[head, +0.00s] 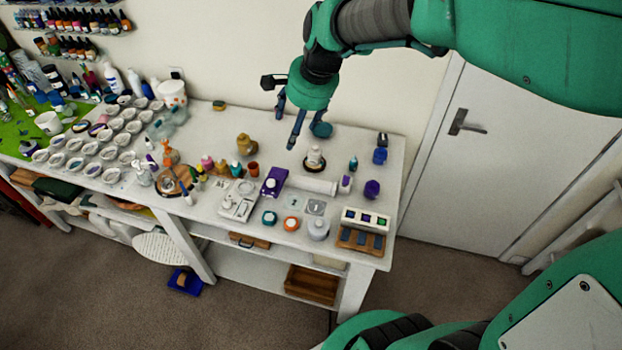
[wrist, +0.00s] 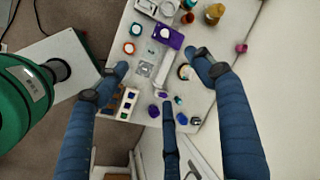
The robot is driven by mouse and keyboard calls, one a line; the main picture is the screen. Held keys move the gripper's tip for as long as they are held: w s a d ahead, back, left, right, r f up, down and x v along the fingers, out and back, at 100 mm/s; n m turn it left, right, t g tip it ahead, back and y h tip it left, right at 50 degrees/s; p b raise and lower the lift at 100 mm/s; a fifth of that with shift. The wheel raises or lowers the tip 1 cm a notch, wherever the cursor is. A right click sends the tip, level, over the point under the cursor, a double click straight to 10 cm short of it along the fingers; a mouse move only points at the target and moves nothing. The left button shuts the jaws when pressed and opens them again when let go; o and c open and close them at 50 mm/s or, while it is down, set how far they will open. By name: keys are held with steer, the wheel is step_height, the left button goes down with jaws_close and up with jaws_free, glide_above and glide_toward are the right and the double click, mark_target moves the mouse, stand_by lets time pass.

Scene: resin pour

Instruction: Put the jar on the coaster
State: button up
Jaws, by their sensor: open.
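A small white jar (head: 314,154) stands upright on a dark round disc (head: 306,166) that looks like the coaster, near the back right of the table. In the wrist view the jar (wrist: 184,71) and the disc's dark rim (wrist: 180,77) are partly covered by a finger. My gripper (head: 300,128) is open and empty, behind and above the jar in the head view. In the wrist view my gripper (wrist: 163,75) has its three fingers spread, pointing at the table. Contact between a finger and the jar cannot be told.
Nearby stand a white roll (head: 313,184), a purple box (head: 274,181), purple jar (head: 372,188), blue bottle (head: 380,156) and amber bottle (head: 245,145). Teal (head: 270,218) and orange (head: 291,223) round pieces lie in front. Bare table shows around the disc. The wall is close behind.

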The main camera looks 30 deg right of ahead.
steer(key=s+a+r+n, duration=0.2)
steer(key=s+n, duration=0.4)
steer(key=s, duration=0.5)
steer(key=s+a+r+n+t+h, duration=0.1)
steer(key=s+a+n, duration=0.4)
steer(key=s, duration=0.6)
steer(key=shift+s+r+n, duration=0.3)
steer(key=shift+r+n, duration=0.1)
steer(key=shift+n, duration=0.8)
step_height(320, 180, down, 7)
steer(key=b, duration=0.7)
